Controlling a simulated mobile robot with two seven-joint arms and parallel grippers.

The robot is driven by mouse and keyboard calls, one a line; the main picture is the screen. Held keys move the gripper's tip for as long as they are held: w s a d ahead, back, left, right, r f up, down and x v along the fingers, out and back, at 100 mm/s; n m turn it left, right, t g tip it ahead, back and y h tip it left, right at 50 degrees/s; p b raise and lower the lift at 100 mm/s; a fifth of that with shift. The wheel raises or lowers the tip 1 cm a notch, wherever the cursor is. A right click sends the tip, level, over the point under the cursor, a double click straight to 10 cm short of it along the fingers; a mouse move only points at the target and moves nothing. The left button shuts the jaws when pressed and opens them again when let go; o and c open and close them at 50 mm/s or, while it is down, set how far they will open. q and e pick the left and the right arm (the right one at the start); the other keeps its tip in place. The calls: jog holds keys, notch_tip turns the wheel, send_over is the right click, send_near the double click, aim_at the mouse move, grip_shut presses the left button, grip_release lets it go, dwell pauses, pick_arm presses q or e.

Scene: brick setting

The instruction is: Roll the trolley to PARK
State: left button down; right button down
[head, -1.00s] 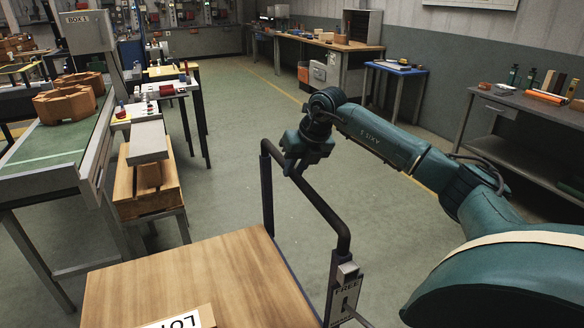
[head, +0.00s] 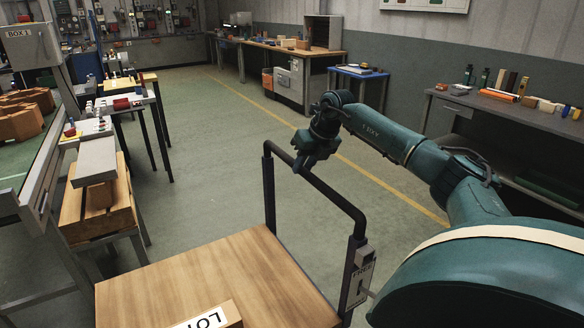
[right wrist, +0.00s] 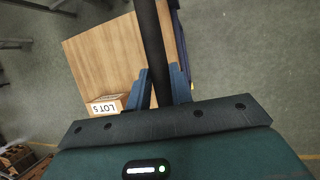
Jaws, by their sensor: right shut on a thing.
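The trolley (head: 235,275) has a wooden deck and a dark push handle (head: 333,193). It stands at the bottom centre of the head view. A box labelled LOT (head: 212,316) sits on the deck; the right wrist view shows its label as LOT 5 (right wrist: 108,106). My right gripper (head: 303,165) is shut on the top bar of the handle. In the right wrist view its blue fingers (right wrist: 160,88) lie either side of the dark bar. A lever plate (head: 356,285) with a partly readable sign is on the handle post. No PARK marking is readable. My left gripper is out of view.
A conveyor table (head: 60,150) and a wooden crate on a stand (head: 98,212) are close on the left. A grey workbench (head: 500,110) is at the right, a blue side table (head: 358,72) further back. Open floor (head: 215,130) with a yellow line lies ahead.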

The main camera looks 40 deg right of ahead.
jog(key=shift+d+r, duration=0.1)
jog(key=shift+d, duration=0.15)
jog(key=c, duration=1.3)
grip_release()
jog(key=shift+d, duration=0.15)
jog(key=shift+o, duration=0.2)
jog(key=v, duration=1.3)
jog(key=shift+b, duration=0.35)
